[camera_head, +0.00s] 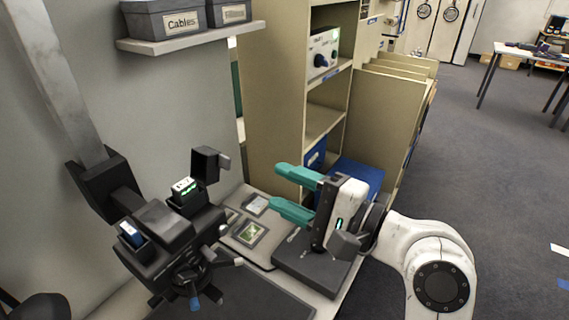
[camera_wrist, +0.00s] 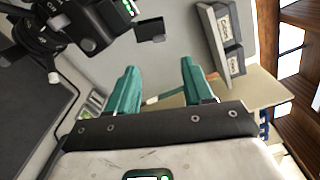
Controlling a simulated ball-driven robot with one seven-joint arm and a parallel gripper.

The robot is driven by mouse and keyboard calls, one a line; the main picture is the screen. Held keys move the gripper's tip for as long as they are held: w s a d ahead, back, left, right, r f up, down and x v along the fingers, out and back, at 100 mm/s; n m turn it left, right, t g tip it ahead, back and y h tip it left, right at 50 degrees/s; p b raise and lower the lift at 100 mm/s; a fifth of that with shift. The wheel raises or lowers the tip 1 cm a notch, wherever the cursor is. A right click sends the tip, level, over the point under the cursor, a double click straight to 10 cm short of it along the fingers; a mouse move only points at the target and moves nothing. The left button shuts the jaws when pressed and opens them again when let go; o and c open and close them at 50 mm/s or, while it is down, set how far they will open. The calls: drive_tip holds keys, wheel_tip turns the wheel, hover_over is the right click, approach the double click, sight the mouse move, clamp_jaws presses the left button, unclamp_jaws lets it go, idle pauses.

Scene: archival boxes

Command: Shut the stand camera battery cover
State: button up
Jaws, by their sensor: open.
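The black stand camera (camera_head: 165,235) is on the left in the head view, and part of it shows at the top left of the wrist view (camera_wrist: 95,28). A battery with a green-lit label (camera_head: 184,190) sits upright in its open top. The dark battery cover (camera_head: 206,163) stands raised behind and right of this battery. It appears as a dark square flap in the wrist view (camera_wrist: 150,30). My gripper (camera_head: 277,187) is open and empty, its teal fingers pointing left toward the camera. The fingers are apart from the cover, to its right.
A second, blue-topped battery (camera_head: 131,233) sits at the camera's left. Small cards (camera_head: 249,233) lie on the bench below my fingers. A shelf (camera_head: 190,37) with grey boxes is above, and a beige cabinet (camera_head: 275,95) stands behind. Space between my fingers and the cover looks clear.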

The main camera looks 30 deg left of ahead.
drive_tip(key=p, duration=0.1)
approach(211, 168)
drive_tip(key=w+a, duration=0.2)
drive_tip(key=a, duration=0.4)
drive_tip(key=shift+w+r, duration=0.15)
drive_tip(key=shift+w, duration=0.15)
drive_tip(key=shift+c, duration=0.2)
drive_tip(key=shift+d, duration=0.1)
clamp_jaws()
